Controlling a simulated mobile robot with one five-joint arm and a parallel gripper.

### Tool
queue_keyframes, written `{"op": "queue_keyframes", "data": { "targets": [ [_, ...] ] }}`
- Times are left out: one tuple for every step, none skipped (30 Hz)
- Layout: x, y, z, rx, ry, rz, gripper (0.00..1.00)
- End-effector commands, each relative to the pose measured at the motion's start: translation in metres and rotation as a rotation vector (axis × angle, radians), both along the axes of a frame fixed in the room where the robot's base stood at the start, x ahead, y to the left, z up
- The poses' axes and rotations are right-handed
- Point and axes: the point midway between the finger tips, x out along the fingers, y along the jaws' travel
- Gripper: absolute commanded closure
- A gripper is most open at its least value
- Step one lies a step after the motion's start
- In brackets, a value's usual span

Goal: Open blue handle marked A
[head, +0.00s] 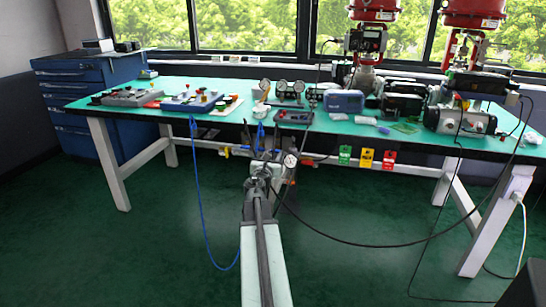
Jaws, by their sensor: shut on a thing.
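My arm reaches from the bottom of the head view to the pipework under the front edge of the table. My gripper (262,153) is at its far end, small and partly hidden by my own wrist. It is shut at a blue handle (260,136) that stands up among the valve fittings. The handle's lower part is hidden, and the exact contact is too small to see. No letter A can be read on it at this size.
A green-topped table (190,112) carries instruments above the pipework. A pressure gauge (290,160) is just right of my gripper. A blue hose (205,225) hangs at the left, and a black cable (400,243) loops at the right.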

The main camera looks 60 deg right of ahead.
Motion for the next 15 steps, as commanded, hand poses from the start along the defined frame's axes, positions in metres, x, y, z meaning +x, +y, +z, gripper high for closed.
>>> {"op": "queue_keyframes", "data": {
  "targets": [
    [-0.0005, -0.0050, 0.0006, 0.000, -0.002, -0.004, 1.00],
    [-0.0005, -0.0060, 0.0007, 0.001, -0.006, -0.004, 1.00],
    [-0.0007, -0.0071, 0.0007, 0.003, -0.013, -0.005, 1.00],
    [-0.0008, -0.0078, 0.0008, 0.005, -0.020, -0.005, 1.00],
    [-0.0009, -0.0083, 0.0008, 0.008, -0.030, -0.005, 1.00],
    [-0.0012, -0.0088, 0.0008, 0.013, -0.044, -0.006, 1.00],
    [-0.0013, -0.0091, 0.0008, 0.017, -0.056, -0.006, 1.00],
    [-0.0015, -0.0094, 0.0008, 0.022, -0.072, -0.007, 1.00],
    [-0.0018, -0.0097, 0.0008, 0.029, -0.094, -0.008, 1.00],
    [-0.0020, -0.0099, 0.0008, 0.034, -0.112, -0.008, 1.00],
    [-0.0023, -0.0100, 0.0008, 0.040, -0.133, -0.008, 1.00],
    [-0.0025, -0.0102, 0.0008, 0.050, -0.162, -0.009, 1.00],
    [-0.0028, -0.0103, 0.0008, 0.057, -0.184, -0.009, 1.00],
    [-0.0030, -0.0104, 0.0007, 0.064, -0.208, -0.010, 1.00],
    [-0.0033, -0.0105, 0.0007, 0.075, -0.243, -0.010, 1.00]
  ]
}}
